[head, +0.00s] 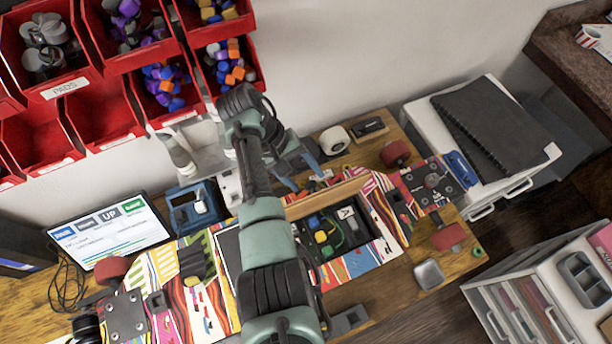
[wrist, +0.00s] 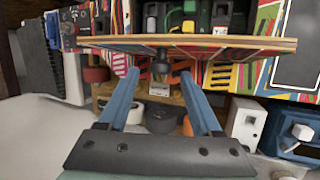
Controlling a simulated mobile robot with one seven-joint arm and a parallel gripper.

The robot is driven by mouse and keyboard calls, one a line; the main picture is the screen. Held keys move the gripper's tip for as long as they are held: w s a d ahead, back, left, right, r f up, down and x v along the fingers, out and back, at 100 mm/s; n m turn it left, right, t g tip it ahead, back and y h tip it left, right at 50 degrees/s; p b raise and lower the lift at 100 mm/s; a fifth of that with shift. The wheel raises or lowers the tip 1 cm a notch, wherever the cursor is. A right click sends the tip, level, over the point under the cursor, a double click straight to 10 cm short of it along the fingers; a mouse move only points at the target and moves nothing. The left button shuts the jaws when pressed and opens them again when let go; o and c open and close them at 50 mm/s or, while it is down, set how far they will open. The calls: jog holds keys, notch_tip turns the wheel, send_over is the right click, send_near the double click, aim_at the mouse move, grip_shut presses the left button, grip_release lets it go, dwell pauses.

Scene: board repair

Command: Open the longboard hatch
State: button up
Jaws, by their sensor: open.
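The longboard (head: 165,265) lies on the workbench, with colourful stripes on its upward face. Its hatch lid (head: 325,197) stands raised at the far side of the opening, its wooden edge showing. The open compartment (head: 370,235) shows green, yellow and dark parts inside. In the wrist view, the lid (wrist: 225,43) runs across the top, with a small black knob (wrist: 160,62) on it. My gripper (wrist: 158,75) is open, its two blue fingers apart on either side of the knob; I cannot tell whether they touch it. My gripper (head: 302,176) is behind the lid in the head view. My arm hides part of the board.
Red bins (head: 100,110) hang on the wall at the left. A tablet (head: 110,233) stands at the back left. A white tape roll (head: 334,140) and a blue device (head: 195,207) sit behind the board. A small metal tin (head: 429,274) lies in front.

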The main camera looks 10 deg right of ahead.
aim_at(317, 196)
jog(key=p+v, duration=0.1)
jog(key=v, duration=0.9)
jog(key=shift+a+r, duration=0.2)
jog(key=shift+r, duration=0.05)
